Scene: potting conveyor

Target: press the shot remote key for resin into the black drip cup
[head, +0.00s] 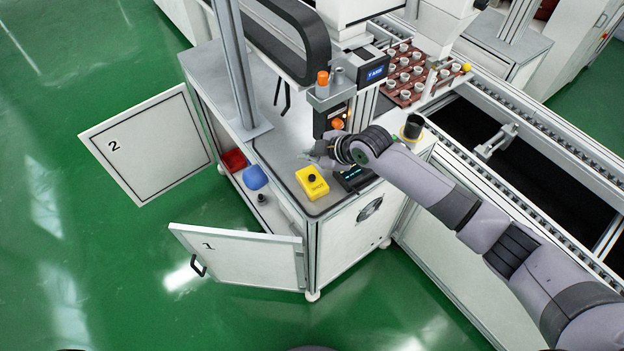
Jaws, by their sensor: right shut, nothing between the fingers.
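The yellow shot remote (320,188) with a black round key on top sits near the front edge of the grey cabinet top. My right gripper (307,156) is shut and empty, behind and slightly above the remote in the picture. It looks apart from the key, though the height gap is hard to judge. A black cup (412,125), which looks like the drip cup, stands at the cabinet's right side by the conveyor. It is apart from the dispensing head (329,119) with its orange parts. My left gripper is not in view.
A dark display unit (354,181) lies beside the remote, partly under my right arm. Cabinet doors 1 (240,258) and 2 (150,148) stand open; a red bin (233,160) and a blue item (254,177) show inside. A brown tray (404,74) holds several white cups by the conveyor.

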